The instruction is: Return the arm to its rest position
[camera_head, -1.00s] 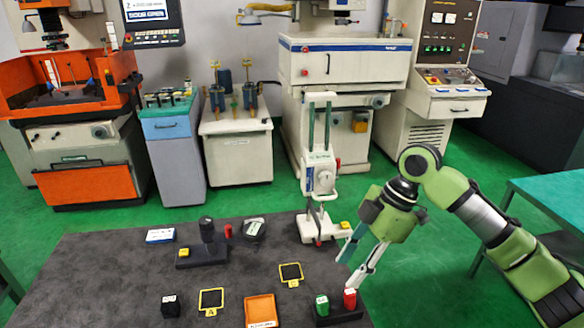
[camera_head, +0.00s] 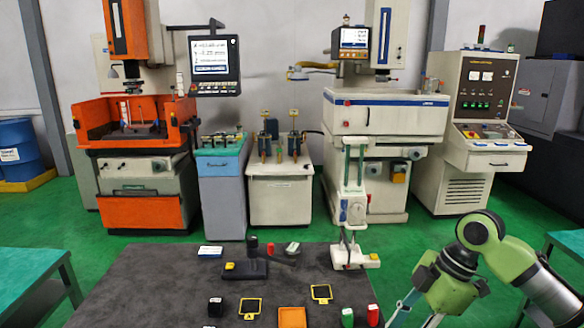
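My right gripper (camera_head: 412,310) is at the lower right, over the front right of the dark table (camera_head: 150,275). Its fingers run toward the bottom edge, spread apart, with nothing visible between them. The green and silver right arm (camera_head: 520,265) comes in from the right. A red block (camera_head: 373,314) and a green block (camera_head: 347,317) stand just left of the gripper, apart from it. My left gripper is not in view.
On the table are a white measuring stand (camera_head: 353,210), a black fixture (camera_head: 245,268), two yellow-framed pads (camera_head: 321,293), an orange tray (camera_head: 291,317) and a black block (camera_head: 215,306). Machines stand behind. Green tables (camera_head: 35,275) flank the left and right.

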